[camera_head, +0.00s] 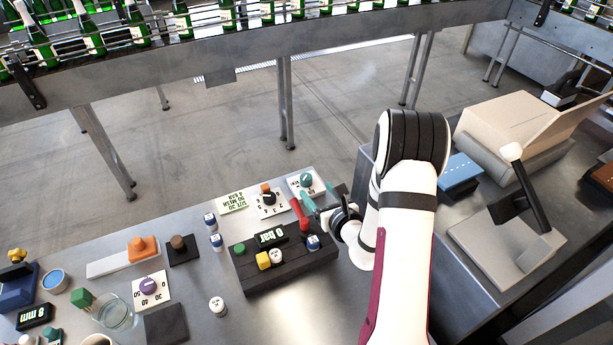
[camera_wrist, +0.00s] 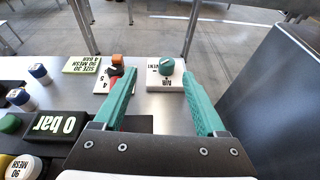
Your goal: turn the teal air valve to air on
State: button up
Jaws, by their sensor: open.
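The teal air valve (camera_head: 306,180) is a round knob on a white plate with black lettering, at the far edge of the bench in the head view. In the wrist view the valve (camera_wrist: 166,67) sits upright on its plate (camera_wrist: 160,83), beyond and between my fingertips. The word AIR shows on the plate; the knob's exact pointing is too small to tell. My gripper (camera_head: 320,193) has teal fingers, spread apart and empty. It is just short of the valve, and in the wrist view the gripper (camera_wrist: 160,76) shows no contact with it.
A white plate with a black and orange knob (camera_head: 268,197) stands just left of the valve. A red lever (camera_head: 300,215) and a dark box reading 0 bar (camera_head: 271,238) lie close to my gripper. A grey cabinet side (camera_wrist: 270,90) rises to the right.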

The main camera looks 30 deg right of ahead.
aim_at(307, 178)
jog(key=shift+g+h, duration=0.4)
jog(key=x, duration=0.4)
jog(key=f+x, duration=0.1)
jog(key=x, duration=0.9)
jog(key=shift+s+d+f, duration=0.15)
jog(key=shift+d+f, duration=0.25)
jog(key=shift+d, duration=0.05)
jog(key=shift+c, duration=0.3)
